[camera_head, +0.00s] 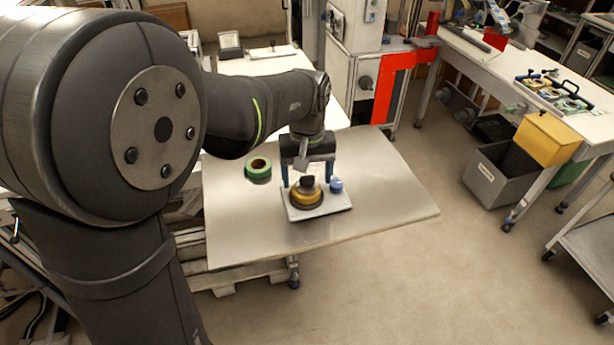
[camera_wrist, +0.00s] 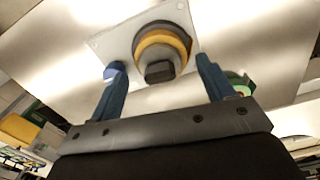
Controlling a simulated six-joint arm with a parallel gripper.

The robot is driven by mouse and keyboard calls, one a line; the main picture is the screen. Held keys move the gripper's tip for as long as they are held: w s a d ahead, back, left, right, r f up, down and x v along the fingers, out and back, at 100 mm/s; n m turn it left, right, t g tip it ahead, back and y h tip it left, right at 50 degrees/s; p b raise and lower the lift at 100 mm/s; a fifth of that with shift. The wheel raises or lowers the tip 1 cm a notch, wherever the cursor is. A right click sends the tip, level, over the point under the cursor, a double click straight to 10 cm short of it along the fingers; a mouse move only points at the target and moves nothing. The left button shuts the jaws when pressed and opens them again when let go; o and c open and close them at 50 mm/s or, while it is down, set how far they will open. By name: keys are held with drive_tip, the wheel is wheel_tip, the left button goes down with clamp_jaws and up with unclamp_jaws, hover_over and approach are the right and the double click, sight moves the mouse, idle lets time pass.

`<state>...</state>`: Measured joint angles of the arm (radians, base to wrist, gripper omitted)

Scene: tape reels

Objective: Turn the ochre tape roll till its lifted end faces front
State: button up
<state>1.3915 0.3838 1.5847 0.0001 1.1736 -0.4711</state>
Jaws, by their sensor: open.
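The ochre tape roll (camera_head: 306,200) lies on a light square plate (camera_head: 335,208) on the table, with dark grey rings and a black block (camera_head: 307,183) around its middle. In the wrist view the ochre roll (camera_wrist: 163,38) is ahead of the fingers, the black block (camera_wrist: 160,71) nearer me. My gripper (camera_head: 307,178) is open and points down over the roll. Its two blue fingers are apart on either side of it, also in the wrist view (camera_wrist: 160,70); I cannot tell whether they touch it. I cannot make out the roll's lifted end.
A green tape roll (camera_head: 258,168) lies on the table to the left. The table's front and right (camera_head: 390,195) are bare. A red-edged cabinet (camera_head: 395,75) stands behind.

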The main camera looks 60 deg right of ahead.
drive_tip(key=shift+f, duration=0.45)
drive_tip(key=c, duration=1.2)
drive_tip(key=n, duration=0.3)
drive_tip(key=shift+n, duration=0.3)
drive_tip(key=n, duration=1.1)
drive_tip(key=o, duration=1.2)
